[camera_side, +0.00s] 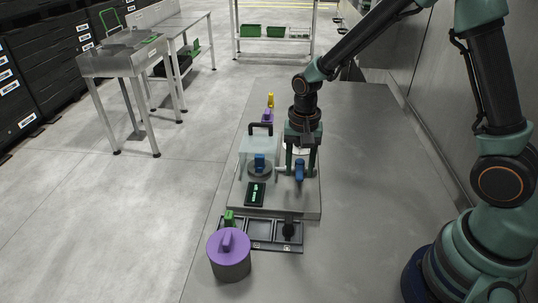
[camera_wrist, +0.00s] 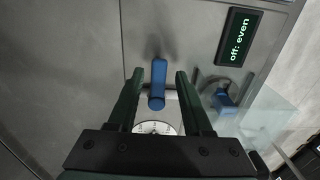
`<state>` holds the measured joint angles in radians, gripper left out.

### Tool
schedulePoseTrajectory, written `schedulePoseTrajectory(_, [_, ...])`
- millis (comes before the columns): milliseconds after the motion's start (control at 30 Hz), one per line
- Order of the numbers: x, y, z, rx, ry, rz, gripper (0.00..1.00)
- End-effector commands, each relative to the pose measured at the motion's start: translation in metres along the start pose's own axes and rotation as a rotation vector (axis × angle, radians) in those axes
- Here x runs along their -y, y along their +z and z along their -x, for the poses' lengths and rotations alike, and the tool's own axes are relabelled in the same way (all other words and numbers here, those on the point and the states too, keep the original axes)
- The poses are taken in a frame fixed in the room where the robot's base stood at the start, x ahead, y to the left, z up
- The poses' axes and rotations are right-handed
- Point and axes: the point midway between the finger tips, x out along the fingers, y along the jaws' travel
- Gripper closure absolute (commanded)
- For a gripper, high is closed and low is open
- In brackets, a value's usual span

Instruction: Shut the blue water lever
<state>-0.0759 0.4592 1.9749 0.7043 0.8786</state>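The blue water lever (camera_wrist: 157,88) sits between the two fingers of my gripper (camera_wrist: 160,74) in the wrist view, with a gap on each side. It also shows in the side view (camera_side: 299,172), below my gripper's palm. My gripper (camera_side: 301,174) is open and points down, its dark green fingers to the left and right of the lever. Nothing is held. A round white dial (camera_wrist: 154,128) lies close to the lever's near end, partly hidden by the gripper's mount.
A second blue part (camera_side: 259,161) sits by a clear cover with a black handle (camera_side: 260,128), left of my gripper. A small display (camera_wrist: 238,36) reads "off: even". A purple-lidded pot (camera_side: 229,258) and a black tray (camera_side: 261,246) stand in front.

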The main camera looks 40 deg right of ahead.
Motion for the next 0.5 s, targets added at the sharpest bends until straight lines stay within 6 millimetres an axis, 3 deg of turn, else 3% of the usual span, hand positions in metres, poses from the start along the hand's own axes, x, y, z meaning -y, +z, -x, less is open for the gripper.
schedulePoseTrajectory(333, [-0.001, 0.0, 0.001, 0.001, 0.001, 0.002, 0.45])
schedulePoseTrajectory(500, [0.0, 0.0, 0.018, -0.002, -0.002, 0.002, 0.45])
